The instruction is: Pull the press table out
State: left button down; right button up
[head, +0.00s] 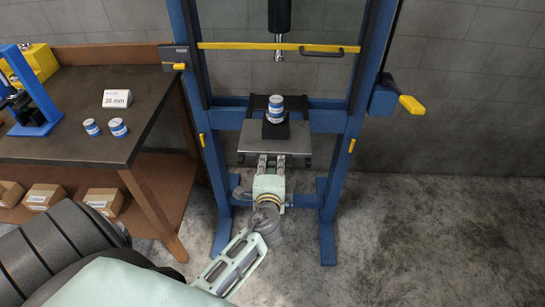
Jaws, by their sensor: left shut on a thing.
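The press table (247,143) is a flat grey plate between the blue uprights of the press frame (206,172). A dark block (275,130) stands on it, with a small blue-and-white cylinder (276,109) upright on top. My left gripper (271,163) is at the middle of the table's front edge, fingers pointing toward the press. It is shut on the front of the press table; its fingers and body hide the exact gripped part. My right gripper is not in view.
The press ram (279,40) hangs above the cylinder, behind a yellow bar (262,46) with a handle. A workbench (60,148) on the left holds two small cans and a "30 mm" sign (117,98). Boxes sit on its lower shelf. The floor at right (440,230) is clear.

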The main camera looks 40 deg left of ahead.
pick_arm(q)
jog(key=shift+f+v, duration=0.2)
jog(key=shift+v, duration=0.85)
jog(key=shift+f+v, duration=0.25)
jog(key=shift+v, duration=0.75)
jog(key=shift+s+f, duration=0.1)
jog(key=shift+s, duration=0.05)
jog(key=shift+d, duration=0.1)
jog(key=c, duration=1.8)
grip_release()
jog(key=shift+c, duration=0.2)
jog(key=v, duration=1.2)
